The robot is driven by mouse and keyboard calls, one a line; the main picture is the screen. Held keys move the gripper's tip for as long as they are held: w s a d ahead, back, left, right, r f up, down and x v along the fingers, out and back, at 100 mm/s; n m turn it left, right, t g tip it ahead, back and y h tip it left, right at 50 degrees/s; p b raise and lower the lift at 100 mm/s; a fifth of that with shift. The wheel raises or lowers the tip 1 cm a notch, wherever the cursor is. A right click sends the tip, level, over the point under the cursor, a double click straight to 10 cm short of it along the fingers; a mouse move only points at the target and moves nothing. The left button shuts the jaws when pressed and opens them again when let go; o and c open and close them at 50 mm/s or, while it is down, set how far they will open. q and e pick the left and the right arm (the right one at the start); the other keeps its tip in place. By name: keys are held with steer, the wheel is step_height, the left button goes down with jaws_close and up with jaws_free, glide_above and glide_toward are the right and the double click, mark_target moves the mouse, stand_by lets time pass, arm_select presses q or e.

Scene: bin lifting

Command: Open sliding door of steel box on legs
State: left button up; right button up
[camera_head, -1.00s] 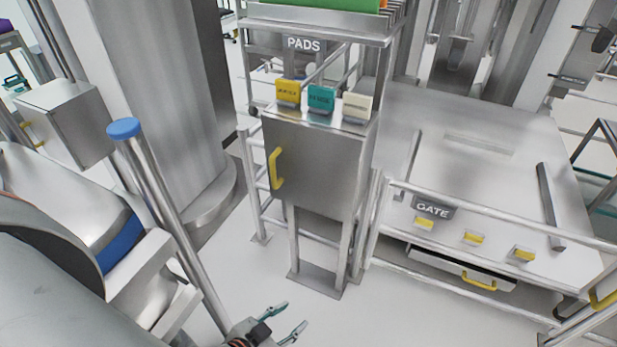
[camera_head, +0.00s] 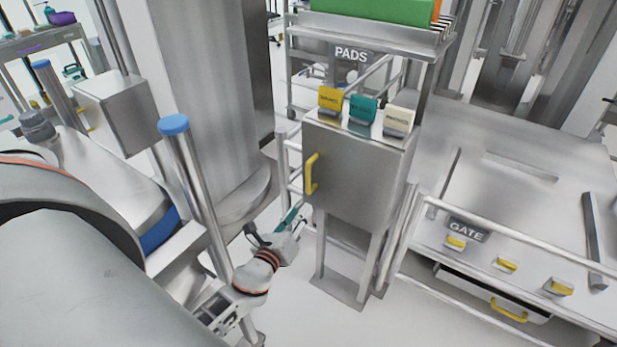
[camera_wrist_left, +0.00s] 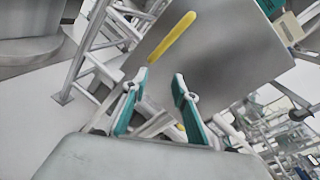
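The steel box on legs (camera_head: 362,180) stands near the middle of the head view, with its flat front door closed. A yellow handle (camera_head: 311,174) is upright at the door's left side. My left gripper (camera_head: 291,218) is below and left of the handle, apart from it. In the left wrist view my left gripper (camera_wrist_left: 161,78) is open and empty, with teal pads spread apart. The yellow handle (camera_wrist_left: 166,40) appears tilted just beyond the fingertips, against the steel box (camera_wrist_left: 220,60). My right gripper is not in view.
Yellow, teal and cream blocks (camera_head: 363,109) stand on the box top, under a PADS sign (camera_head: 350,53). A blue-capped post (camera_head: 173,124) stands beside my left arm. A rail and a steel bench with a GATE sign (camera_head: 467,230) are at the right.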

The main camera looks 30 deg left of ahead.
mark_target(307, 179)
arm_select(q)
steer(key=w+a+r+m, duration=0.1)
steer(key=w+m, duration=0.1)
steer(key=w, duration=0.1)
steer(key=w+a+r+m, duration=0.1)
steer(key=w+m, duration=0.1)
steer(key=w, duration=0.2)
steer(key=w+a+r+m+t, duration=0.1)
steer(key=w+r, duration=0.1)
steer(key=w, duration=0.2)
steer(key=shift+a+m+y, duration=0.3)
steer(key=shift+a+m, duration=0.05)
steer(key=shift+m, duration=0.05)
steer(key=shift+s, duration=0.1)
jaws_close()
